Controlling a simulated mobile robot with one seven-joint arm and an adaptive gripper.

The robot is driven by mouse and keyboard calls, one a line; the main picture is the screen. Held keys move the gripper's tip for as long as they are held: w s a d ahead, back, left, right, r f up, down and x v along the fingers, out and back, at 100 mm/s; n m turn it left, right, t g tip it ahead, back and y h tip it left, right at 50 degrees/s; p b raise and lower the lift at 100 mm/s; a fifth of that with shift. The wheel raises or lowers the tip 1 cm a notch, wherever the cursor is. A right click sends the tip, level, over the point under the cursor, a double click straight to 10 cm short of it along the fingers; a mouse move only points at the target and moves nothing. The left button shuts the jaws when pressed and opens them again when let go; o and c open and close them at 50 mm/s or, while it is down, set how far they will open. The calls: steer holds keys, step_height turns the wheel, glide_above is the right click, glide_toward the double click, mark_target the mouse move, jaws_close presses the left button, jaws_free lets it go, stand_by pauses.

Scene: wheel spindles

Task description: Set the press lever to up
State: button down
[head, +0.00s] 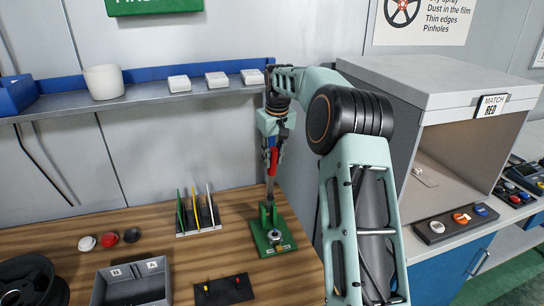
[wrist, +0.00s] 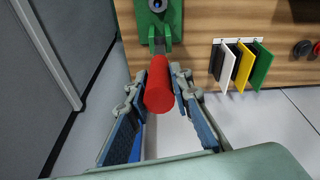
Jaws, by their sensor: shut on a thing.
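The green press (head: 274,238) stands on the wooden bench near its back right edge. Its lever rises steeply from the press body in the head view, with a grey shaft and a red handle (head: 273,161). My gripper (head: 271,146) is shut on the red handle, partly hiding it. In the wrist view, the red handle (wrist: 159,88) lies between the two blue-padded fingers of my gripper (wrist: 160,80). The green press (wrist: 157,22) shows beyond it at the top.
A rack of coloured plates (head: 198,225) stands left of the press. A shelf (head: 150,94) with a white cup and white blocks runs above. A grey booth (head: 440,85) is on the right. A grey bin (head: 132,285) and a dark tray (head: 223,290) lie in front.

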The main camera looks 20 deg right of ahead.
steer(key=shift+w+r, duration=0.2)
steer(key=c, duration=1.7)
jaws_free()
steer(key=shift+w+f, duration=0.1)
steer(key=shift+f, duration=0.05)
steer(key=shift+c, duration=0.2)
steer(key=v, duration=1.2)
